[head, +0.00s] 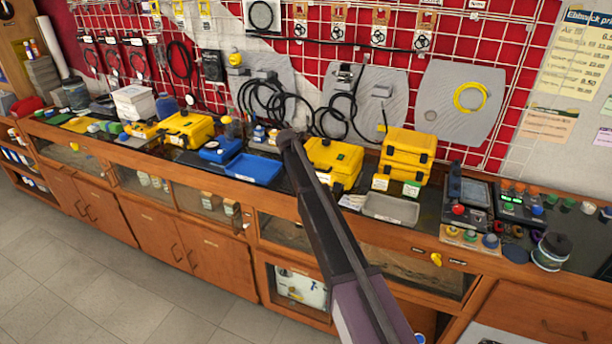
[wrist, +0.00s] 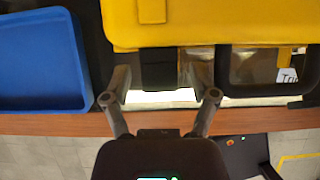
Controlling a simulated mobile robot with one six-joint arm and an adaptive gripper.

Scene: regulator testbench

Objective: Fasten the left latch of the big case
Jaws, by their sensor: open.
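The big yellow case (head: 338,158) stands on the counter right of the blue tray, with my arm passing in front of its left part. In the wrist view the case (wrist: 215,22) fills the top, with a black handle at its front right. The dark left latch (wrist: 158,70) is at the case's front edge, left of the handle. I cannot tell whether it is fastened. My gripper (wrist: 160,82) is open, one finger on each side of the latch; contact is unclear. In the head view my gripper (head: 289,140) is at the case's left side and hides the latch.
A blue tray (head: 253,169) lies left of the case. A grey tray (head: 391,208) and stacked smaller yellow cases (head: 405,152) are to its right. Another yellow case (head: 188,129) stands further left. The counter's wooden front edge (wrist: 60,123) runs below the gripper's fingers.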

